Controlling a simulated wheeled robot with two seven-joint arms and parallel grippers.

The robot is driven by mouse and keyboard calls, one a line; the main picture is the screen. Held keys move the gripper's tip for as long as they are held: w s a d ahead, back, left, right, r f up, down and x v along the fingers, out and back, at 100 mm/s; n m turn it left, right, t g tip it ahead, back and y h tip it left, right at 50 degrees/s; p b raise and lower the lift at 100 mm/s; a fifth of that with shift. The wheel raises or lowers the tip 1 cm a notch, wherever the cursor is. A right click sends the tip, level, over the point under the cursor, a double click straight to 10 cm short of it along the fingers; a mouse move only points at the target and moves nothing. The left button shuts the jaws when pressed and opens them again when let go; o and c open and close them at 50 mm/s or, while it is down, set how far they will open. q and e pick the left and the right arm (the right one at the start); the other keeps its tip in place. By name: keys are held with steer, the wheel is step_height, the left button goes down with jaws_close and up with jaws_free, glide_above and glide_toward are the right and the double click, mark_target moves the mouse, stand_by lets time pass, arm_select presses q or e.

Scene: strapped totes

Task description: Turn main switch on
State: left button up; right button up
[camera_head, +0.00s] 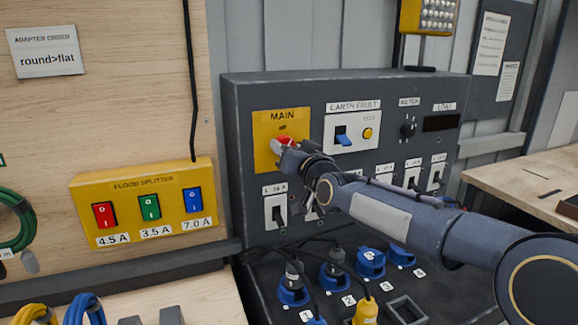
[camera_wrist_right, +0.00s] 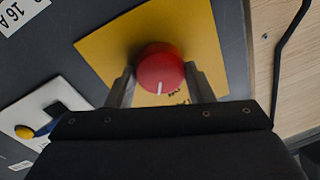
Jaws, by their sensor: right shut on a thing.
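The main switch is a round red knob (camera_head: 285,141) on a yellow plate (camera_head: 268,123) marked MAIN, on the front of a dark grey panel. In the right wrist view the red knob (camera_wrist_right: 160,70) has a white pointer line on its face, and the yellow plate (camera_wrist_right: 115,45) lies behind it. My right gripper (camera_head: 281,146) is at the knob, and in the right wrist view its two fingers (camera_wrist_right: 159,88) are on either side of the knob, shut on it. The lettering by the knob is partly hidden. My left gripper is not in view.
Right of the main plate is the earth fault plate (camera_head: 352,132) with a blue switch. Several breakers, such as one at lower left (camera_head: 276,211), sit below. Sockets and plugs (camera_head: 293,284) stand below the panel. A yellow flood splitter (camera_head: 145,202) is on the wooden wall at left.

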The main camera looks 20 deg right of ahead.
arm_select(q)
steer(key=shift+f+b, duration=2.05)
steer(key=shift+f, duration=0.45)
arm_select(e)
steer(key=shift+f+m+t+h, duration=0.15)
steer(key=shift+m+h, duration=0.2)
steer(key=shift+m, duration=2.75)
steer(key=shift+f+m+t+h, duration=0.15)
steer(key=shift+m+h, duration=0.2)
steer(key=shift+m, duration=2.75)
steer(key=o, duration=1)
steer(key=shift+r, duration=0.1)
